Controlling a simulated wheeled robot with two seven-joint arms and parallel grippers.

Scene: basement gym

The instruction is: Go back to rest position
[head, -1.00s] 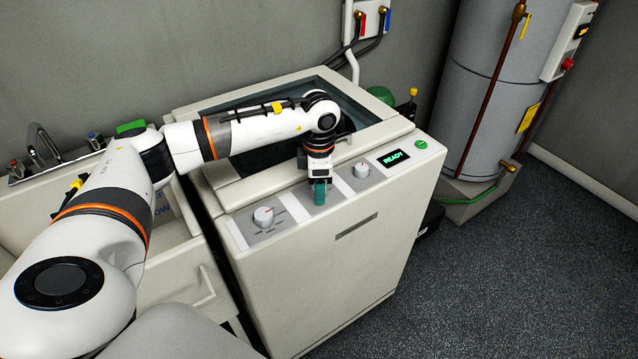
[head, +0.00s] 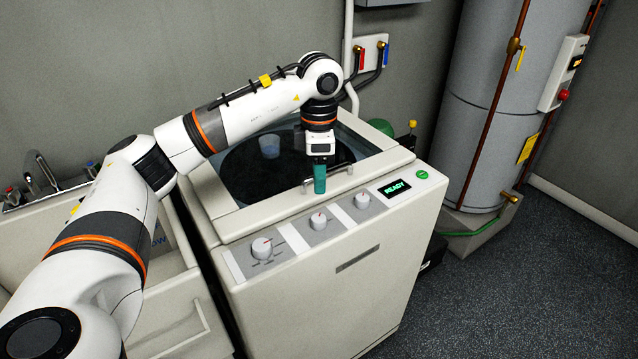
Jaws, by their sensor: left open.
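My left gripper (head: 319,178) has teal fingers that point down above the front edge of the white washing machine (head: 330,290). It is open, and I see nothing held in it. The left arm reaches in from the left and bends down at the wrist. The machine's top has a glass window (head: 240,170) with a pale blue cup-like thing (head: 269,146) showing through it. The front panel has three knobs, the left knob (head: 262,248), the middle knob (head: 318,220) and the right knob (head: 362,201). My right gripper is not in view.
A sink with a tap (head: 42,170) stands at the left. A tall grey tank (head: 490,110) stands at the back right. The dark floor at the right is clear.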

